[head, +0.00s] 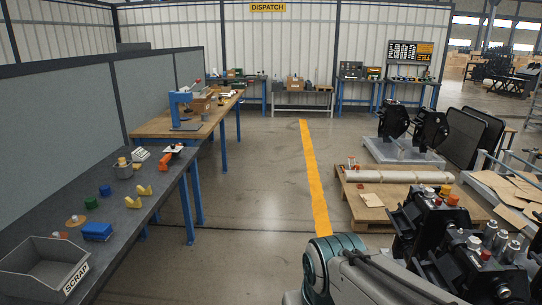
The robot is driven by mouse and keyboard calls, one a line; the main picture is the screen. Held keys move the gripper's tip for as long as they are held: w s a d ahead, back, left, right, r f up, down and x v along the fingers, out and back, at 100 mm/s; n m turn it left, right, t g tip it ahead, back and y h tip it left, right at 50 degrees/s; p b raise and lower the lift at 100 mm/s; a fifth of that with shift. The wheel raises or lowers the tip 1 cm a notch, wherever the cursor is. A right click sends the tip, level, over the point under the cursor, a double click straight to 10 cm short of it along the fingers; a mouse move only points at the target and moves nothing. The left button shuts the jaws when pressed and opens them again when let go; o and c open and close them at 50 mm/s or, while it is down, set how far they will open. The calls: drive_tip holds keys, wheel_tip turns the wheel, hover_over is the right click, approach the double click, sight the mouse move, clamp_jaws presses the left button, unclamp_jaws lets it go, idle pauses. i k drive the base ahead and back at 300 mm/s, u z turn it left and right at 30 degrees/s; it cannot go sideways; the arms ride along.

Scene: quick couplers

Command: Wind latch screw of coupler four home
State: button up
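Black quick couplers stand on the right. A near group (440,228) fills the lower right, with orange, red and silver cylindrical parts on top. Two more couplers (393,117) and (431,131) stand upright on a grey pallet farther back. I see no readable number on any of them, so I cannot tell which is coupler four. No latch screw can be made out for certain. My arm shows at the bottom centre, in front of the near couplers. My gripper is not in view.
A dark bench (128,218) with a grey scrap bin (45,264) runs along the left. A wooden bench (190,128) with a blue press stands behind it. A wooden pallet (370,210) lies right of the yellow floor line (314,180). The middle floor is clear.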

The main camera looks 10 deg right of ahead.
sight(429, 192)
drive_tip(key=z, duration=0.7)
drive_tip(key=i, duration=1.6)
drive_tip(key=z, duration=0.8)
drive_tip(key=i, duration=1.15)
drive_tip(key=z, duration=0.1)
